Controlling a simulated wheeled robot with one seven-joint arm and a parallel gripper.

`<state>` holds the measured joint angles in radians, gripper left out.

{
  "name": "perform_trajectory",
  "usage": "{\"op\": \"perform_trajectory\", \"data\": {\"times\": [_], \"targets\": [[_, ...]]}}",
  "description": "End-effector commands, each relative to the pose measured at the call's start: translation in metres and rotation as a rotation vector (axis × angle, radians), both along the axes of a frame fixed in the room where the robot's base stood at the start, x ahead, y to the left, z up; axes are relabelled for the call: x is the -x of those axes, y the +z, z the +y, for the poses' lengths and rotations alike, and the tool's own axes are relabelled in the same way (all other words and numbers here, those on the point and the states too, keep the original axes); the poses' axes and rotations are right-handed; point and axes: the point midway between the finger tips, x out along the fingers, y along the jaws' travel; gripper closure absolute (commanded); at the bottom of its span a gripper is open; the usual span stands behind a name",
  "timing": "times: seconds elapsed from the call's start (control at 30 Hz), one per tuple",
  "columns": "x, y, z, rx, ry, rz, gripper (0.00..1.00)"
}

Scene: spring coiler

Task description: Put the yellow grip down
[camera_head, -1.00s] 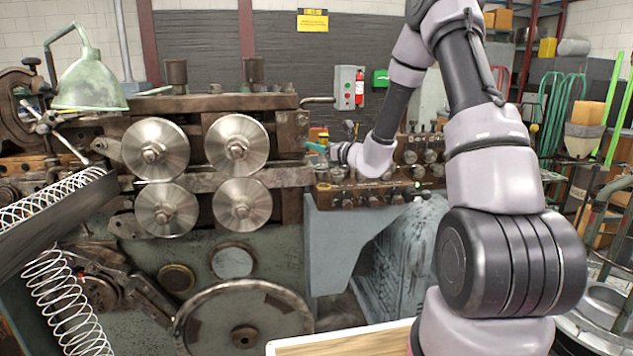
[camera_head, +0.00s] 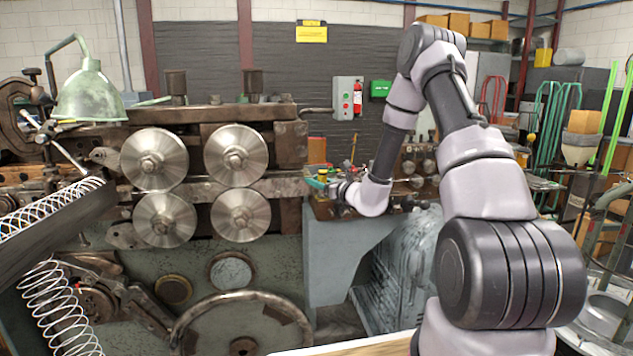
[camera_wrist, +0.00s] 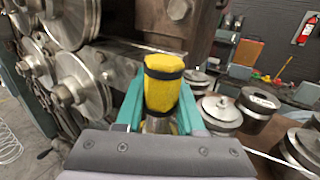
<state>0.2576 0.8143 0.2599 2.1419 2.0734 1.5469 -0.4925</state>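The yellow grip (camera_wrist: 164,84) is a short yellow piece with black bands, standing between the teal fingers of my gripper (camera_wrist: 160,104) in the wrist view. The fingers press on it from both sides, and its lower end is hidden by the gripper's grey body. In the head view my gripper (camera_head: 318,185) is small, by the bench right of the rollers, with a bit of the yellow grip (camera_head: 323,174) showing. I cannot tell whether the grip touches the surface below.
The coiler's metal rollers (camera_head: 236,152) stand close on the left. Several round metal knobs (camera_wrist: 220,112) sit on the bench to the right in the wrist view. A control box (camera_head: 348,98) hangs on the wall behind. A pale-edged board (camera_head: 355,347) is low in front.

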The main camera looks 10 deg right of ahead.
Motion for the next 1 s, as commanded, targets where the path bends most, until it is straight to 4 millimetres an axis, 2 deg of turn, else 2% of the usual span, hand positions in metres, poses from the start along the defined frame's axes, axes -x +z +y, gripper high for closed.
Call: {"op": "perform_trajectory", "data": {"times": [0.43, 0.57, 0.8, 1.0], "targets": [[0.004, 0.003, -0.002, 0.002, 0.0, 0.001, 0.51], [0.021, 0.003, -0.012, 0.001, -0.001, 0.003, 0.51], [0.067, 0.003, -0.039, 0.001, -0.003, 0.004, 0.51], [0.094, 0.003, -0.055, 0.0, -0.001, 0.002, 0.51]]}}
